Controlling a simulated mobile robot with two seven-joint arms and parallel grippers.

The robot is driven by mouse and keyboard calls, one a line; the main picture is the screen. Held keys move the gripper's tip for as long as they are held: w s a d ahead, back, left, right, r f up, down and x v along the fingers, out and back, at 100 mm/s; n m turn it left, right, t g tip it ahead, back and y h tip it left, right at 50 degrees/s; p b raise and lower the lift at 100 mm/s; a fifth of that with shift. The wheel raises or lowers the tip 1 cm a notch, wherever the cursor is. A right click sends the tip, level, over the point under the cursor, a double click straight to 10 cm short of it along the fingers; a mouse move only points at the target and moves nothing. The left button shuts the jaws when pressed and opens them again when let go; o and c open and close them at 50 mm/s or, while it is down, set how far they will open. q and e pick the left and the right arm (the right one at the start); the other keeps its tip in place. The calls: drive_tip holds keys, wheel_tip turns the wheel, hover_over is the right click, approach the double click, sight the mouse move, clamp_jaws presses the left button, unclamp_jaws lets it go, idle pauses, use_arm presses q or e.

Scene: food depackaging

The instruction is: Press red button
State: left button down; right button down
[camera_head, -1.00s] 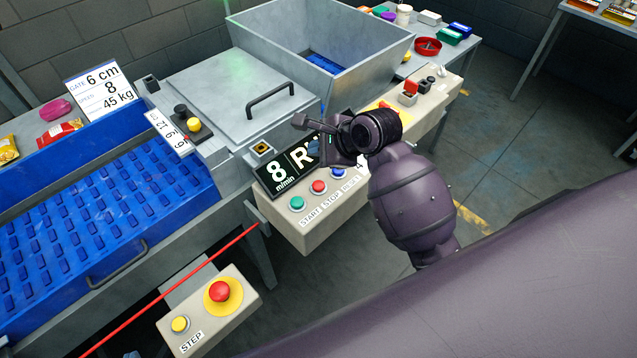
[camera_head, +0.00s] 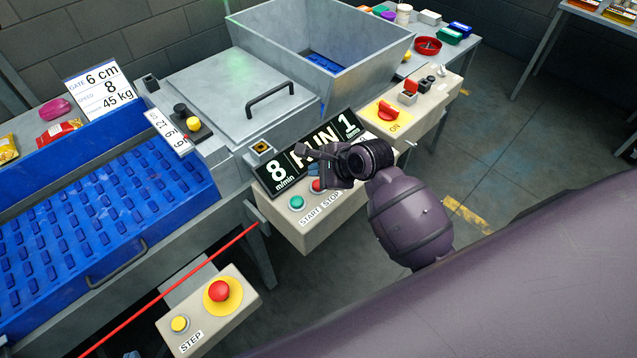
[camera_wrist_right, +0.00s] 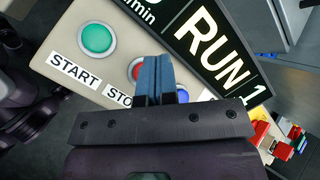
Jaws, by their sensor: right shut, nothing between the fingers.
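The red button (camera_head: 316,186) above the STOP label sits on the beige control box (camera_head: 301,240), right of the green START button (camera_head: 297,202). My right gripper (camera_head: 317,171) hangs over the box by the red button and partly covers it. In the right wrist view the shut blue fingertips (camera_wrist_right: 155,62) overlap the right part of the red button (camera_wrist_right: 136,70); I cannot tell whether they touch it. A blue button (camera_wrist_right: 182,95) shows partly behind the fingers. My left gripper is not in view.
A sign (camera_head: 290,165) reading RUN 1 stands behind the buttons. A separate red mushroom button (camera_head: 219,290) on yellow sits on the lower STEP box, with a red cord (camera_head: 170,291) nearby. A red rotary switch (camera_head: 387,112) is farther right.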

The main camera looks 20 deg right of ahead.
drive_tip(key=shift+f, duration=0.7)
drive_tip(key=shift+f, duration=0.15)
idle(1.6)
drive_tip(key=shift+f, duration=0.3)
drive_tip(key=shift+f, duration=0.5)
idle(1.0)
drive_tip(key=shift+r, duration=0.95)
drive_tip(key=shift+r, duration=2.5)
